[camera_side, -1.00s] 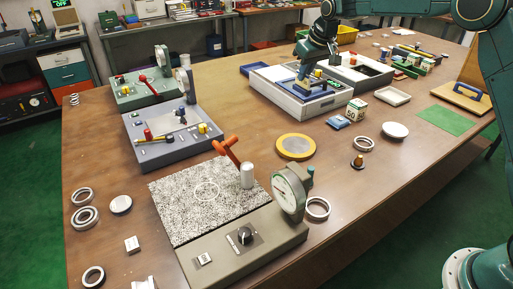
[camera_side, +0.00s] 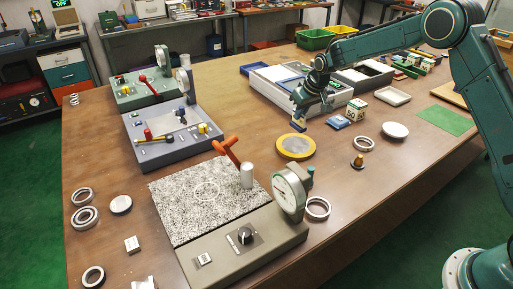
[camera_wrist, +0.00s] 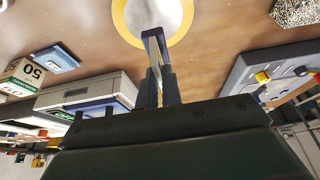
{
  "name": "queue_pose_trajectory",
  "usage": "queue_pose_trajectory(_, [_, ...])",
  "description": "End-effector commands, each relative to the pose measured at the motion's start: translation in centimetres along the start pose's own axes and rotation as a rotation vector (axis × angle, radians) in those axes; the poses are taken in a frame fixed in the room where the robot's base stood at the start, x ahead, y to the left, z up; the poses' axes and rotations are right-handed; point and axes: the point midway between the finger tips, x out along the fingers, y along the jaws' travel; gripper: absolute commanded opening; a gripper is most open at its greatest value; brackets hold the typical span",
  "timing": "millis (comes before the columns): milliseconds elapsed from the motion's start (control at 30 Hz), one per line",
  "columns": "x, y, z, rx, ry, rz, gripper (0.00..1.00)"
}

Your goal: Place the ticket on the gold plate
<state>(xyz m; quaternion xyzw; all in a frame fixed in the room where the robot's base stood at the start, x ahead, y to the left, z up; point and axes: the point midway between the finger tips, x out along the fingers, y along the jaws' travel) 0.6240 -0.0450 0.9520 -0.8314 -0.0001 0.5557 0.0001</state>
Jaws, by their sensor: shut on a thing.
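The gold plate (camera_side: 296,146) is a flat round disc with a yellow rim and a grey centre, lying on the table. It also shows at the top of the wrist view (camera_wrist: 124,23). My gripper (camera_side: 299,117) is above the table, just behind the plate in the side view. It is shut on a thin blue-edged piece, which I take to be the ticket (camera_side: 298,127). In the wrist view the ticket (camera_wrist: 153,36) stands out beyond the fingertips (camera_wrist: 161,85), edge-on, its tip overlapping the plate in the picture. The ticket's face is mostly hidden.
A blue flat packet (camera_side: 338,122) and a small white-green box (camera_side: 356,110) lie right of the gripper. A white-grey case (camera_side: 285,97) stands behind. A ring (camera_side: 363,144) and a dial gauge stand (camera_side: 288,193) are near the plate. Bare table lies left of the plate.

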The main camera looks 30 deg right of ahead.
Motion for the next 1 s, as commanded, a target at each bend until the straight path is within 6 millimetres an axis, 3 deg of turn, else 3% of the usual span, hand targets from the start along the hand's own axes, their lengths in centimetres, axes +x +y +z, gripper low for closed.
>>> queue_pose_trajectory(133, [1.6, 0.0, 0.7, 0.000, -0.002, 0.000, 0.00])
queue_pose_trajectory(467, [2.3, 0.0, 1.0, 0.000, 0.000, 0.000, 0.00])
queue_pose_trajectory(800, [5.5, 0.0, 2.3, 0.000, -0.001, 0.000, 0.00])
queue_pose_trajectory(1000, [6.1, 0.0, 2.5, 0.000, 0.001, 0.000, 0.00])
